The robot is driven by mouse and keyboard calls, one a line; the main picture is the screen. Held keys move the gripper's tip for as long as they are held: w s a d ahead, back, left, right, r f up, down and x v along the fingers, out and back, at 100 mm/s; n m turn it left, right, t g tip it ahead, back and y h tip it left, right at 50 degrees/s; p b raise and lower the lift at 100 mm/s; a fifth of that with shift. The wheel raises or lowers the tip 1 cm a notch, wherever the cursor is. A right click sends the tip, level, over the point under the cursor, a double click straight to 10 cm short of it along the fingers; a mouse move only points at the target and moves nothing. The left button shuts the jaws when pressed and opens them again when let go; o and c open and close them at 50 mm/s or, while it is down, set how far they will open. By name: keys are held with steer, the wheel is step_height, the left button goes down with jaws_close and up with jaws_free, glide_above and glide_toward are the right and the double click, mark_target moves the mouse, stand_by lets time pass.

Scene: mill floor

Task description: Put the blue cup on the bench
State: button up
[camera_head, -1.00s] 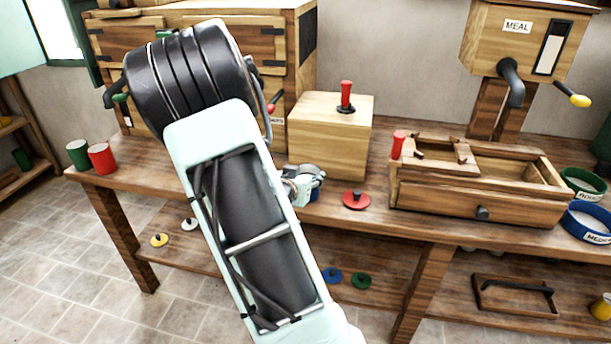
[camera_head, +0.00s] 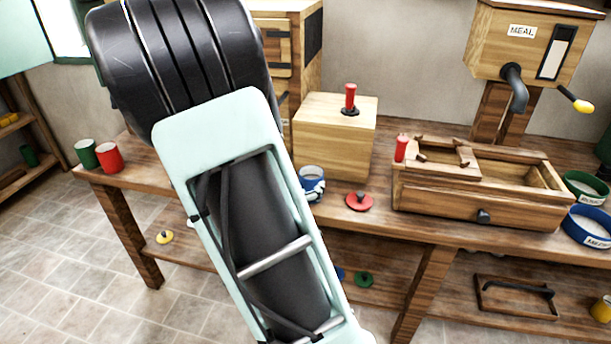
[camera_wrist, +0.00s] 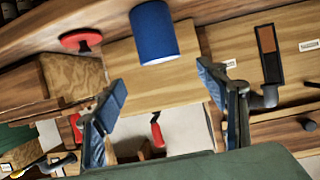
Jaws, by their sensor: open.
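The blue cup (camera_head: 315,190) stands upright on the wooden bench (camera_head: 388,222) in the head view, in front of the wooden box with a red handle. My arm hides part of its left side. In the wrist view the blue cup (camera_wrist: 154,35) is at the top centre, just past the fingertips. My gripper (camera_wrist: 163,82) is open and empty, with one finger on each side of the picture and a gap between them and the cup. In the head view my gripper is hidden behind my arm.
A red lid (camera_head: 359,201) lies right of the cup. The wooden box (camera_head: 330,140) stands close behind it. A drawer box (camera_head: 485,205) is farther right. Green (camera_head: 86,155) and red (camera_head: 109,158) cups stand at the bench's left end. More lids lie on the lower shelf.

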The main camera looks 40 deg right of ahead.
steer(key=v, duration=0.2)
steer(key=shift+s+a+r, duration=0.15)
steer(key=shift+a, duration=0.1)
steer(key=shift+d, duration=0.1)
